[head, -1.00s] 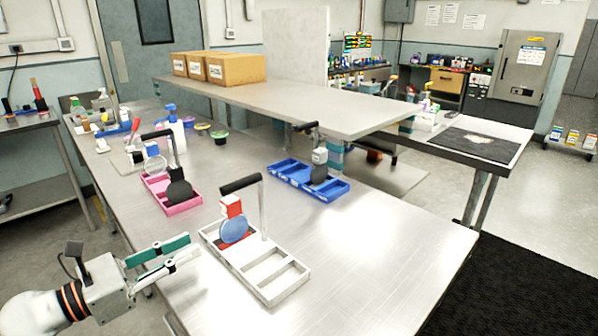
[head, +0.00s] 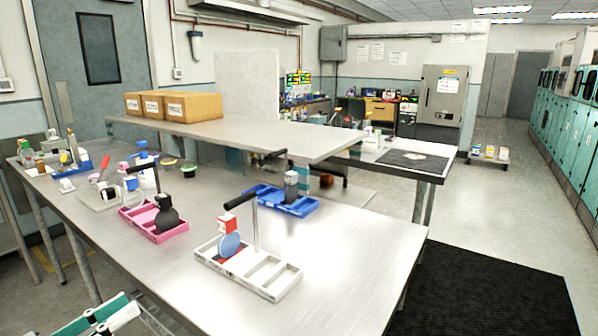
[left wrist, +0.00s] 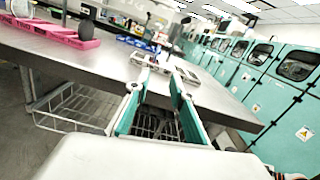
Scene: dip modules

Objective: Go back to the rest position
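My left gripper (head: 131,303) is low at the left edge of the head view, in front of the near table edge. In the left wrist view its two teal-padded fingers (left wrist: 160,72) stand apart with nothing between them. My right gripper is in neither view. A white tray (head: 278,287) with a black handle stands on the steel table, holding a red-and-white box (head: 228,226) and a blue disc (head: 229,245). It is apart from the gripper.
On the steel table (head: 350,265) stand a pink tray (head: 172,236) and a blue tray (head: 300,208), with small items at the far left. A raised shelf (head: 240,135) carries cardboard boxes (head: 193,107). A dark mat (head: 490,290) lies on the floor at right.

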